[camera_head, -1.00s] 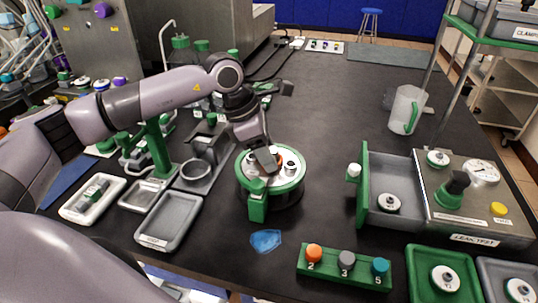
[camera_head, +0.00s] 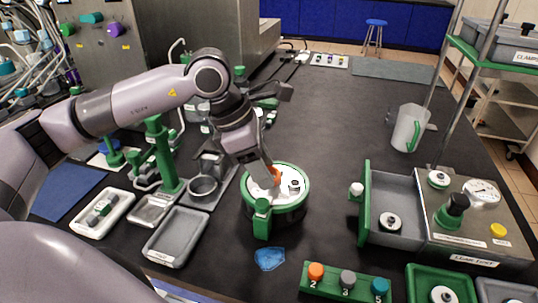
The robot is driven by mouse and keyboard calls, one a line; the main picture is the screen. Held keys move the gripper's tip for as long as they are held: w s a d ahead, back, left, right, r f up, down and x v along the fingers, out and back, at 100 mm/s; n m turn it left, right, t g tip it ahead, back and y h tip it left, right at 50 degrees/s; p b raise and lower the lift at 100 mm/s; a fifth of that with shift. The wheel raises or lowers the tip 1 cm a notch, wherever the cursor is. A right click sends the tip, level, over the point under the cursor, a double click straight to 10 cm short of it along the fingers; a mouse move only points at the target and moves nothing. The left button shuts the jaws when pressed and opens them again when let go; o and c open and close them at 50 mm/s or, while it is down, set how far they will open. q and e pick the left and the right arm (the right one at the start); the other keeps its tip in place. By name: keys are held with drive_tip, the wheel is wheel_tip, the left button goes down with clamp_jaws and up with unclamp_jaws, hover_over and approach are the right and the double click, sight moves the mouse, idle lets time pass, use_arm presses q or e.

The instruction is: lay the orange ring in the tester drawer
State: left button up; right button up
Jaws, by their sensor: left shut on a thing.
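My left gripper (camera_head: 270,178) reaches down over the round green-rimmed holder (camera_head: 262,219) in the middle of the table. It is shut on the orange ring (camera_head: 277,174), which shows only in part beside the fingers, at the holder's top. I cannot tell whether the ring is clear of the holder. A white-and-metal ring part sits on the holder to the right of the fingers. The tester drawer (camera_head: 405,188) is pulled out to the left of the leak tester (camera_head: 477,240), with its green front outward. A white ring with a dark centre (camera_head: 390,222) lies inside it. My right gripper is out of view.
A green block with orange, grey and teal numbered knobs (camera_head: 346,284) stands at the front. A blue scrap (camera_head: 269,259) lies before the holder. Grey trays (camera_head: 175,238) stand left, a clear jug (camera_head: 408,128) back right. The table between holder and drawer is clear.

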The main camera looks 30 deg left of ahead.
use_arm(q)
drive_tip(key=s+d+b, duration=0.2)
drive_tip(key=s, duration=0.9)
drive_tip(key=shift+d, duration=0.4)
drive_tip(key=shift+w, duration=0.1)
